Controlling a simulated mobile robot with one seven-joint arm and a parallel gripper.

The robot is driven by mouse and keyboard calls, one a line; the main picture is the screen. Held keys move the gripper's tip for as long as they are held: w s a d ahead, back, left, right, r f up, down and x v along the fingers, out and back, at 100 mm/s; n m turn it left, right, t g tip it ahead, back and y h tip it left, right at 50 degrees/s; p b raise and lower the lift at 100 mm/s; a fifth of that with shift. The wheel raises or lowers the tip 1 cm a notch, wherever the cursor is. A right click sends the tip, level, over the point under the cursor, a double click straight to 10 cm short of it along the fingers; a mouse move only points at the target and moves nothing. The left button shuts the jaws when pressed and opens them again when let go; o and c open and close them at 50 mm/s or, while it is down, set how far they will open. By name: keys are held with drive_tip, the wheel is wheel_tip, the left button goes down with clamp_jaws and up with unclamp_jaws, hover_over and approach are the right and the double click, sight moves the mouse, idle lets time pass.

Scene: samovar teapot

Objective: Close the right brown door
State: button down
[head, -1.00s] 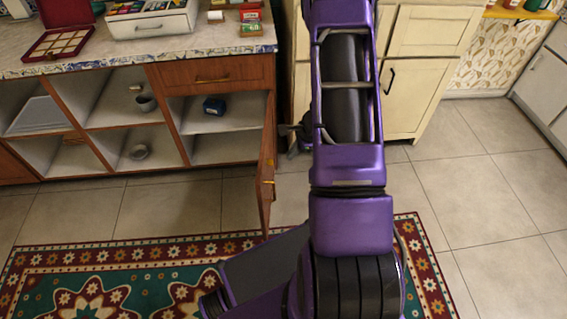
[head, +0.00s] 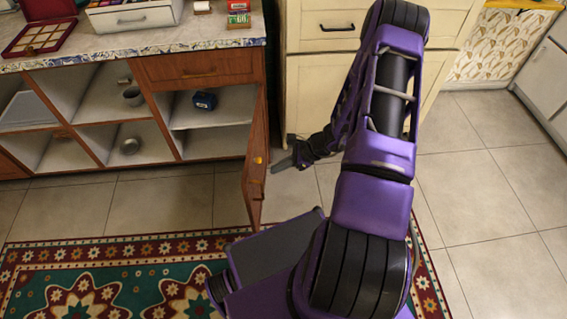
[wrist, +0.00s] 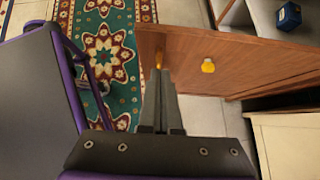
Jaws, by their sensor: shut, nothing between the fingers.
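The right brown door (head: 256,165) stands wide open, swung out from the brown cabinet towards me, seen nearly edge-on in the head view. In the wrist view the door (wrist: 240,62) shows its broad face, with a small yellow fitting (wrist: 208,66) on it. My gripper (head: 275,166) is just right of the door in the head view, on its outer side. In the wrist view my gripper (wrist: 160,75) is shut and empty, its tips close to the door's free edge. I cannot tell whether they touch it.
The open cabinet shelves (head: 215,120) hold a blue box (head: 204,100) and metal pots (head: 131,146). A cream cabinet (head: 310,95) stands to the right of the brown one. A patterned rug (head: 120,275) lies in front; the tiled floor at right is clear.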

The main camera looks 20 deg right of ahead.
sight(247, 176)
drive_tip(key=w+a+f, duration=0.1)
drive_tip(key=a, duration=0.1)
drive_tip(key=w+a+f, duration=0.2)
drive_tip(key=a, duration=0.1)
drive_tip(key=shift+a+f, duration=0.15)
drive_tip(key=shift+a, duration=0.15)
drive_tip(key=shift+w+a, duration=0.25)
drive_tip(key=shift+a, duration=0.2)
drive_tip(key=shift+w+a, duration=0.1)
drive_tip(key=shift+a, duration=0.05)
